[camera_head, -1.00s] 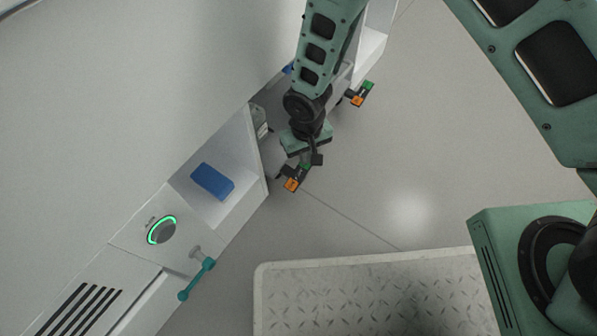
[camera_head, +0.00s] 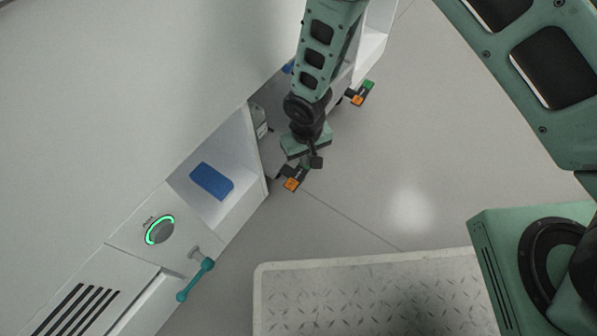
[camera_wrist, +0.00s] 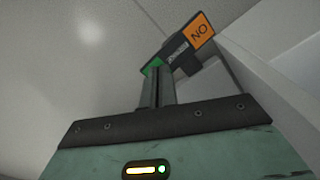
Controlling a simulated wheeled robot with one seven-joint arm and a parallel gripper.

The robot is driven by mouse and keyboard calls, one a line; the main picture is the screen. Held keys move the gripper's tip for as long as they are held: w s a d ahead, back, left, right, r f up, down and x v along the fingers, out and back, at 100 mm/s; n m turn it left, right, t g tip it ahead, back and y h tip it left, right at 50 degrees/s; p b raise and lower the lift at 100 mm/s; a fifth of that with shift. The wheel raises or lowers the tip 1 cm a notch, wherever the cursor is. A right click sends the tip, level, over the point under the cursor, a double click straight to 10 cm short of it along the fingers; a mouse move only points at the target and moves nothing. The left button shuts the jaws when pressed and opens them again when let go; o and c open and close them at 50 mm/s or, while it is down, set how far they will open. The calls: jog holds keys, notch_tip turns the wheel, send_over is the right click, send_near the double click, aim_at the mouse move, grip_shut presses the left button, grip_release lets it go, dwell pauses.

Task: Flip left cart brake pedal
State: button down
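The left brake pedal (camera_head: 292,184) sits low at the foot of the white unit. It has an orange end and a green end on a dark body. My gripper (camera_head: 315,161) is right over its green end, which it mostly hides in the head view. In the wrist view the pedal (camera_wrist: 180,50) shows its orange lettered end up and right, and its green end lies just beyond my gripper (camera_wrist: 156,74). The fingers are together with nothing between them. I cannot tell whether they touch the pedal.
A second pedal (camera_head: 360,94) with orange and green ends is farther up and right. A blue block (camera_head: 212,181) lies in an open white compartment. A round green-lit knob (camera_head: 160,230) and a teal handle (camera_head: 196,280) are at lower left.

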jog(key=shift+f, duration=0.5)
notch_tip(320, 180, up, 7)
jog(key=p, duration=0.6)
jog(key=shift+r, duration=0.1)
dwell(0.3)
dwell(0.4)
notch_tip(320, 180, up, 14)
jog(key=f+p, duration=0.1)
jog(key=p, duration=0.2)
send_over(305, 169)
jog(key=s+d+r+n+p, duration=0.1)
jog(key=s+d+r+p, duration=0.2)
jog(key=s+r, duration=0.5)
jog(key=s+d+r+n+p, duration=0.1)
jog(key=s+d+r+p, duration=0.25)
jog(key=r, duration=0.95)
jog(key=s+d+r+n+p, duration=0.1)
jog(key=s+d+r+p, duration=0.3)
jog(key=r, duration=0.6)
notch_tip(305, 169, up, 37)
jog(key=p, duration=3.5)
jog(key=shift+s+a+f+y, duration=0.2)
jog(key=shift+s+y, duration=0.1)
jog(key=shift+s, duration=0.15)
